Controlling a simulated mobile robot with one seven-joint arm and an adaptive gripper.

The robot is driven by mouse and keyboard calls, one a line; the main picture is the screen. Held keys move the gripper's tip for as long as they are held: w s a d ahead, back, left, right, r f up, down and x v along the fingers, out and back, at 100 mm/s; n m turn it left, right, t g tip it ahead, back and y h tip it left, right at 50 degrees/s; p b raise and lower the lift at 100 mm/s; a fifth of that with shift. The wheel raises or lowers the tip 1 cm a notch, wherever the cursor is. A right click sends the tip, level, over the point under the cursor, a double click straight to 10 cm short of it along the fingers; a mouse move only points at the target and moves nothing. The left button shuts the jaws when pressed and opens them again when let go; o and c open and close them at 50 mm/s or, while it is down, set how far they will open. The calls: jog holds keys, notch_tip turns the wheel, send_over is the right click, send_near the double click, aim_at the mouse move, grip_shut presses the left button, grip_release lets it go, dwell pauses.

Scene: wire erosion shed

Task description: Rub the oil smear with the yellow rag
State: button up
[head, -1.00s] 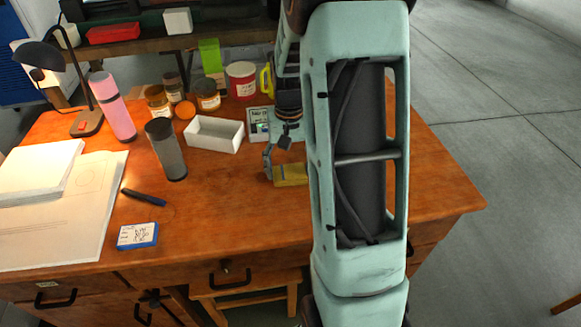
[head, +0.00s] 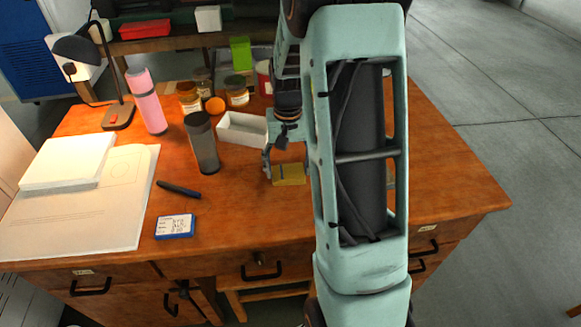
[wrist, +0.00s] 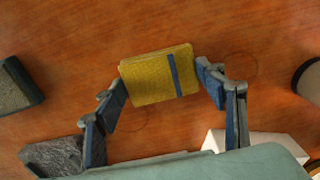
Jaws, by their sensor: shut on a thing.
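The yellow rag (wrist: 158,75) is a folded pad with a dark blue stripe. My gripper (wrist: 166,84) is shut on it, with one finger at each side edge in the wrist view. In the head view the rag (head: 289,174) is low over the wooden desk, right of the dark tumbler, with my arm close on its right. I cannot tell whether it touches the desk top. The oil smear is not clearly visible; only faint ring marks (wrist: 240,66) show on the wood near the rag.
The dark tumbler (head: 203,145) and white open tray (head: 242,131) stand close by the rag. Jars, a pink bottle (head: 147,101) and a lamp (head: 81,54) are behind. A pen (head: 179,189) and blue-edged card box (head: 175,226) lie left. Dark blocks (wrist: 18,86) show in the wrist view.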

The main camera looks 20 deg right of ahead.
jog(key=r+p, duration=0.2)
jog(key=r, duration=0.1)
jog(key=shift+a, duration=0.3)
notch_tip(320, 180, up, 5)
jog(key=p, duration=0.4)
jog(key=shift+r, duration=0.1)
